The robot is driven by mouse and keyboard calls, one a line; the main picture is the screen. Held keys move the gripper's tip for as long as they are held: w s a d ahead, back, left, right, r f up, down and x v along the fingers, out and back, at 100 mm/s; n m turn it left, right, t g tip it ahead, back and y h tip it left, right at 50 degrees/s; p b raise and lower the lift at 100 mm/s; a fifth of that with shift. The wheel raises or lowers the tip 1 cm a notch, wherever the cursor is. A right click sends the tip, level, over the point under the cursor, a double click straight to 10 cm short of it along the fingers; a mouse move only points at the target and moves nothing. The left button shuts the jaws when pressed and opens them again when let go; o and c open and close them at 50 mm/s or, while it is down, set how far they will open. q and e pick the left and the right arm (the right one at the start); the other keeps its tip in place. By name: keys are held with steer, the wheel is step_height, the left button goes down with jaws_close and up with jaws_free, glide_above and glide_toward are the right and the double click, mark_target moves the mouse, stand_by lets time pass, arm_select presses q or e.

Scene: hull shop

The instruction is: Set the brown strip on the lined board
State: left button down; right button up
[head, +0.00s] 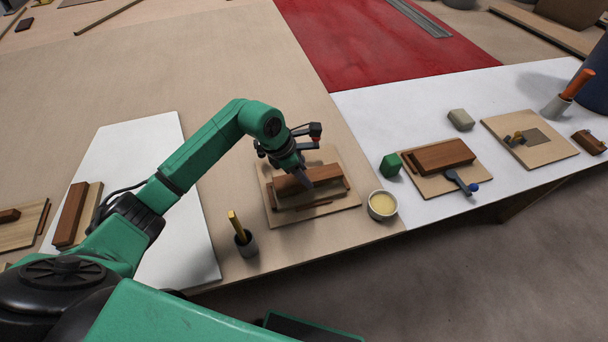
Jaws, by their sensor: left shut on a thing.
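My left gripper (308,181) is shut on the brown strip (290,182), a dark wooden bar, over a light square board (337,205) in the middle of the table. The board has thin brown strips along its edges, and I take it for the lined board. A paler wooden piece shows just below the strip. The gripper hides part of the strip, and I cannot tell whether the strip touches what is under it. My right gripper is not in view.
A cup of yellowish stuff (382,205) stands close to the board's right corner. A grey holder with a yellow stick (244,242) stands at its left. A green block (390,165) and another board with a brown block (440,156) lie to the right.

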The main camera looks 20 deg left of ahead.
arm_select(q)
step_height(320, 180, down, 2)
steer(key=shift+f, duration=0.2)
steer(key=shift+c, duration=1.3)
jaws_free()
steer(key=shift+r, duration=0.1)
steer(key=shift+r, duration=0.15)
steer(key=b+v, duration=0.2)
steer(key=v, duration=1)
